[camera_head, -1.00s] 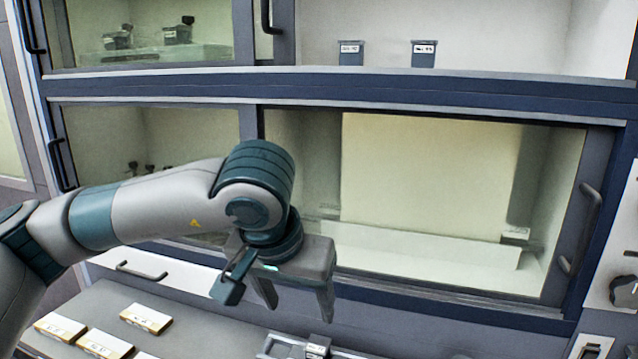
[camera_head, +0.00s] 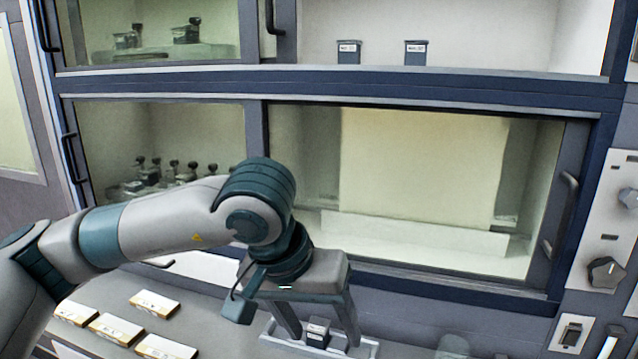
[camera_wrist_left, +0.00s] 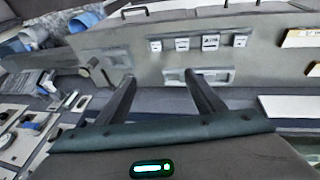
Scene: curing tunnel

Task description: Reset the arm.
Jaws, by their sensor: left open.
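My left arm comes in from the left in the head view. Its gripper (camera_head: 321,338) points down over the counter, with its two fingers apart and nothing held. A small dark labelled box (camera_head: 318,333) on a pale tray (camera_head: 368,348) shows between the fingers in the head view. In the left wrist view the open gripper (camera_wrist_left: 160,77) has empty space between its fingertips, and several small labelled boxes (camera_wrist_left: 210,43) show beyond it. I cannot tell how high the fingertips are above the tray. My right gripper is not in view.
Flat labelled packs (camera_head: 154,303) lie on the grey counter at the left. A glass-fronted cabinet (camera_head: 420,185) stands behind the arm, with two dark containers (camera_head: 415,53) on its upper shelf. A control panel (camera_head: 607,240) with knobs is at the right.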

